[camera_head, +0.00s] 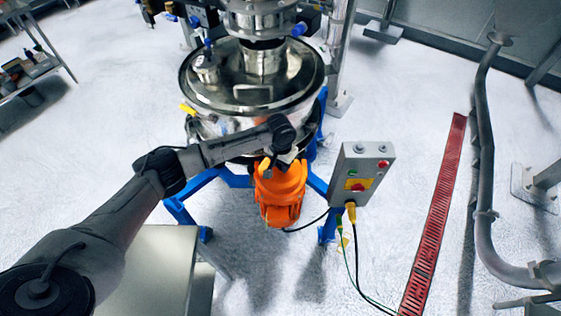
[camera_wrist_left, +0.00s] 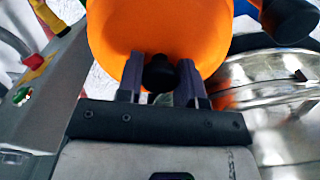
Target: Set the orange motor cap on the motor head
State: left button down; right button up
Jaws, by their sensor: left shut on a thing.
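The orange motor cap (camera_head: 283,182) is at the upper end of the orange motor body (camera_head: 280,213), at the front of the steel sifter. I cannot tell whether the cap touches the motor head or sits just above it. My left gripper (camera_head: 268,168) is at the cap's top. In the left wrist view my left gripper (camera_wrist_left: 159,85) has its two fingers shut on a black knob against the broad orange cap (camera_wrist_left: 160,30). The motor head is hidden under the cap. My right gripper is not in view.
The steel sifter (camera_head: 250,85) stands behind the motor on blue legs (camera_head: 180,211). A grey control box (camera_head: 361,172) with buttons is close on the right, with cables hanging below. A red floor grate (camera_head: 436,215) and grey pipe (camera_head: 482,130) lie further right.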

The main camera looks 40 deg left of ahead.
pick_arm(q)
jog(key=shift+f, duration=0.2)
jog(key=c, duration=0.8)
grip_release()
jog(key=shift+o, duration=0.2)
